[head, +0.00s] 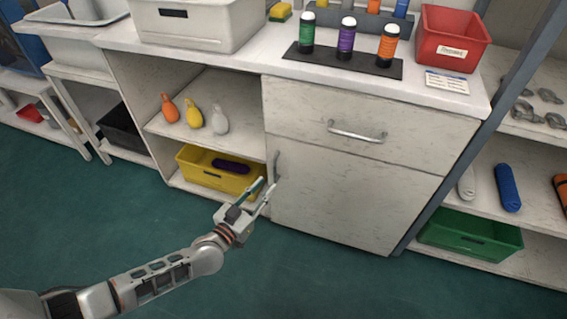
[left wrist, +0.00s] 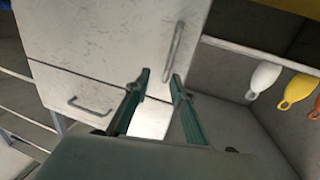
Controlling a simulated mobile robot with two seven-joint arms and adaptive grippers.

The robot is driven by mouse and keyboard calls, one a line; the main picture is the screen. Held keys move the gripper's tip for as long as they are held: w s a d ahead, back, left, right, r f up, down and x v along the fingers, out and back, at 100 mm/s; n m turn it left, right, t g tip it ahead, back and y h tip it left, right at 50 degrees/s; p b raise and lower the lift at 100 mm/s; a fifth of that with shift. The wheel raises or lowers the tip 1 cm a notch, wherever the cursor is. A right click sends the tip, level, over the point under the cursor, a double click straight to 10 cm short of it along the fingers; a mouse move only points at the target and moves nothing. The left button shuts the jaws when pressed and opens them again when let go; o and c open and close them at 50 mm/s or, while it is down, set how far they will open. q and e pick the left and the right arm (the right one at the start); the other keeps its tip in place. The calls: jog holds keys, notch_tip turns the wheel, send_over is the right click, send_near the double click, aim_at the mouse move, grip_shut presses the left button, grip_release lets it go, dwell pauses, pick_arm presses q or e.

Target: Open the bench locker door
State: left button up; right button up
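The bench locker door (head: 345,200) is the pale, scuffed panel below the drawer, and it looks shut. Its vertical metal bar handle (head: 276,165) is on the door's left edge. In the left wrist view, which is turned over, the door (left wrist: 110,40) fills the top and the handle (left wrist: 173,52) stands just beyond the fingertips. My left gripper (head: 267,186) is open and empty, in front of the door's left edge by the handle's lower end. Its two green fingers (left wrist: 160,78) are apart, with nothing between them. My right gripper is not in view.
A drawer with a horizontal handle (head: 357,131) is above the door. Open shelves to the left hold a yellow bin (head: 205,180) and several small floats. A grey post (head: 480,135) stands right of the locker. The green floor (head: 290,275) in front is clear.

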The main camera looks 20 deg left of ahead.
aim_at(274, 170)
pick_arm(q)
jog(key=shift+y, duration=0.3)
jog(key=x, duration=0.2)
jog(key=a+b+x, duration=0.1)
jog(key=x, duration=0.2)
jog(key=b+x, duration=0.1)
jog(key=x, duration=0.2)
jog(key=shift+w+a+f, duration=0.15)
jog(key=shift+w+f, duration=0.1)
jog(key=shift+w, duration=0.1)
jog(key=shift+w+r, duration=0.15)
jog(key=shift+w, duration=0.15)
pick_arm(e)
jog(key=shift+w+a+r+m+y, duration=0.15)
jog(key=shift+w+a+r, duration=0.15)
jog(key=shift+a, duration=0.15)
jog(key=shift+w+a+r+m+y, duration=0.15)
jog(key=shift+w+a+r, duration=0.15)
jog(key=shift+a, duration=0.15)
pick_arm(q)
grip_shut()
